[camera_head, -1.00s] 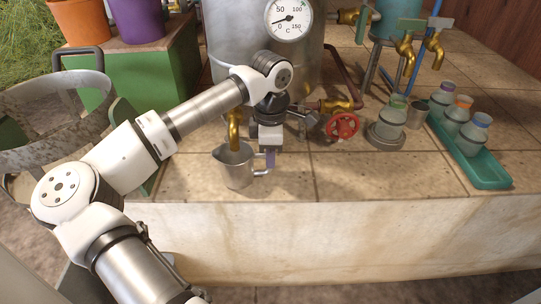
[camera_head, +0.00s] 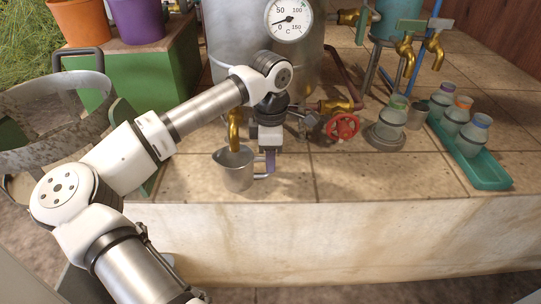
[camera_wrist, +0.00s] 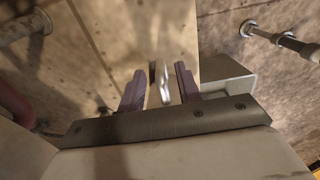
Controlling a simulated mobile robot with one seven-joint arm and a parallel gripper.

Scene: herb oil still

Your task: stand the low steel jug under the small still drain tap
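The low steel jug (camera_head: 237,173) stands on the tiled ledge below a brass tap (camera_head: 235,130) at the front of the big steel still. Its mouth is beneath the tap's spout, and it looks upright. Its handle points right, toward my gripper (camera_head: 269,162), which reaches down from above. In the wrist view my gripper (camera_wrist: 160,88) has its two purple-grey fingers apart. A thin shiny metal strip, seemingly the jug's handle (camera_wrist: 160,85), shows between them with a gap on each side. The jug's body is not clearly made out there.
A red valve wheel (camera_head: 342,127) on brass fittings is close right of my gripper. Farther right are a jar on a round base (camera_head: 388,128) and a green tray (camera_head: 485,174) with several jars. The ledge's front edge lies just before the jug.

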